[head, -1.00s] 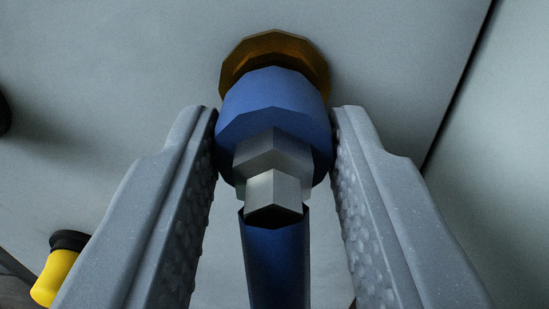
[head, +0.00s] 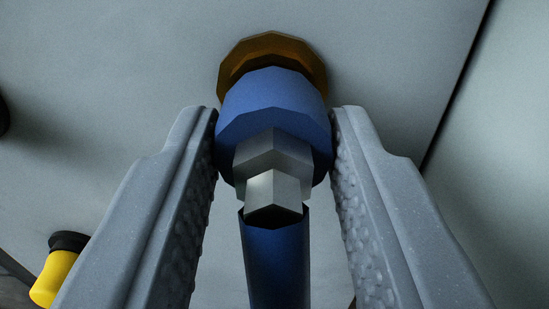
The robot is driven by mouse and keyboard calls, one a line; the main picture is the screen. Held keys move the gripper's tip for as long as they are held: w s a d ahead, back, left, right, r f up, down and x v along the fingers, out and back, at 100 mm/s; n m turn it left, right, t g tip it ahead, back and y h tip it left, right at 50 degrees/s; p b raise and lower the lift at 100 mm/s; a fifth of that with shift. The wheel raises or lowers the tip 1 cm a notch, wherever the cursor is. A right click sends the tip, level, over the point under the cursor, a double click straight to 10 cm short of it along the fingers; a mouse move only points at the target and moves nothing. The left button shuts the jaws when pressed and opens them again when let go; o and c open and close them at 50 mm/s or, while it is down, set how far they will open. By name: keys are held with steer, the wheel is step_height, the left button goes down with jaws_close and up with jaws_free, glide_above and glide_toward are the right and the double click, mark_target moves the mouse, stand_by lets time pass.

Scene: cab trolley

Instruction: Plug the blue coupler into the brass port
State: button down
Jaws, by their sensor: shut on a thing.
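The blue coupler (head: 272,105) is in the middle of the head view, with a grey metal hex part (head: 273,170) and a blue hose (head: 275,260) running down toward me. My gripper (head: 273,125) is shut on the blue coupler, one finger on each side. The brass port (head: 270,50) is on the grey panel directly beyond the coupler. Its rim shows above the coupler, slightly to the left of the coupler's centre. The coupler hides the port's lower part and opening. I cannot tell whether the coupler's front touches the port or is inside it.
The grey panel (head: 130,80) fills the background. A dark edge runs down at the right, with another pale panel (head: 500,190) beyond it. A yellow and black cylinder (head: 55,275) is at the lower left. A dark round part (head: 3,113) shows at the left edge.

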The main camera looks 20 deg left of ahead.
steer(key=shift+w+a, duration=0.1)
steer(key=shift+w, duration=0.15)
stand_by(0.4)
steer(key=c, duration=1)
jaws_free()
steer(key=shift+o, duration=0.2)
steer(key=v, duration=1.3)
steer(key=shift+s, duration=0.35)
steer(key=o, duration=1)
steer(key=shift+c, duration=0.2)
steer(key=p+v, duration=0.1)
steer(key=v, duration=0.8)
